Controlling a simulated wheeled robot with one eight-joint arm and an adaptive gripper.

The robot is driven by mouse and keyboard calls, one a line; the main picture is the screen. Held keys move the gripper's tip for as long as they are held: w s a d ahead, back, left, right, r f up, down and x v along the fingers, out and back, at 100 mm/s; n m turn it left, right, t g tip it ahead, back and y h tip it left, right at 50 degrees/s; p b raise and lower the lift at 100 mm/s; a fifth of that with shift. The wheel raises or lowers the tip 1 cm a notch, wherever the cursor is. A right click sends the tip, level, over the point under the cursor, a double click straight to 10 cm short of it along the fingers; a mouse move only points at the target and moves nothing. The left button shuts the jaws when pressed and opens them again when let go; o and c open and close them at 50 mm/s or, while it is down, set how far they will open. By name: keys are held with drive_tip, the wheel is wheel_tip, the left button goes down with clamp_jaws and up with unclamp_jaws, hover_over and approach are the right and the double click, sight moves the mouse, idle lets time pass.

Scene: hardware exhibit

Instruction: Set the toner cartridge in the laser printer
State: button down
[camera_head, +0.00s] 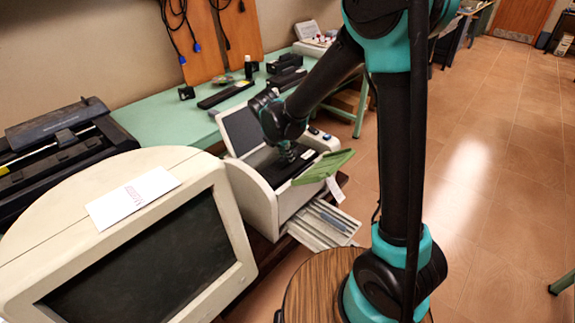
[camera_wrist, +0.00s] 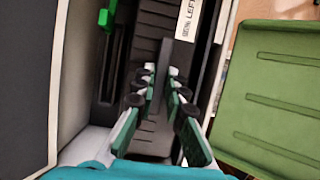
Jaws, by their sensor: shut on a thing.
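The laser printer (camera_head: 253,200) is a beige box with its dark-faced lid (camera_head: 243,130) raised. My gripper (camera_head: 287,155) reaches down into its open top. In the wrist view my gripper (camera_wrist: 160,74) has its fingers close together on a narrow upright part of a black ribbed body, which I take to be the toner cartridge (camera_wrist: 150,30). The cartridge also shows as a dark shape under the gripper in the head view (camera_head: 282,172). It lies within the opening; its underside and how deep it sits are hidden. A white label reading "LEFT" (camera_wrist: 188,20) is beside the fingers.
A green flap (camera_head: 325,167) sticks out at the printer's right, near my gripper in the wrist view (camera_wrist: 275,90). A green lever (camera_wrist: 107,15) is at the opening's left. A paper tray (camera_head: 325,222) extends below. A beige monitor (camera_head: 150,250) stands in front.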

sight(287, 164)
drive_tip(key=shift+f, duration=2.25)
drive_tip(key=shift+f, duration=0.25)
drive_tip(key=c, duration=1.6)
unclamp_jaws()
drive_tip(key=v, duration=1.2)
drive_tip(key=shift+s+r, duration=0.1)
drive_tip(key=shift+r, duration=0.2)
